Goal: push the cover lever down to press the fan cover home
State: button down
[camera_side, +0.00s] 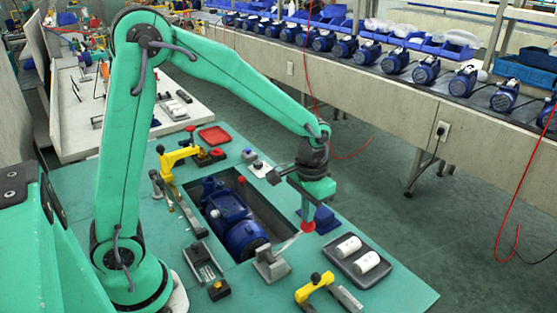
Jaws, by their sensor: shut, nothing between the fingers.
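The blue pump (226,212) lies in the rectangular opening of the green bench. Its rounded near end (246,240), which looks like the fan cover, faces a grey metal fixture (270,265). The cover lever (289,242) is a pale bar rising from that fixture to the right, with a red knob (308,229) at its end. My gripper (308,214) points down just above the red knob; its fingers are shut and empty. I cannot tell whether the fingertips touch the knob. The gap between cover and pump body is too small to judge.
A dark tray with two white cylinders (348,247) lies right of the lever. A blue block (322,219) stands behind the gripper. Yellow clamps stand at the front (315,287) and back left (180,155). A red tray (213,137) lies at the back.

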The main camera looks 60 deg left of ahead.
aim_at(310, 225)
jog(key=shift+f, duration=1.15)
dwell(0.9)
jog(key=shift+w+f, duration=0.25)
jog(key=shift+f, duration=0.45)
jog(key=shift+w+f, duration=0.2)
jog(key=shift+f, duration=0.45)
dwell(1.3)
jog(key=shift+w+f, duration=0.15)
jog(key=shift+f, duration=1.1)
dwell(1.5)
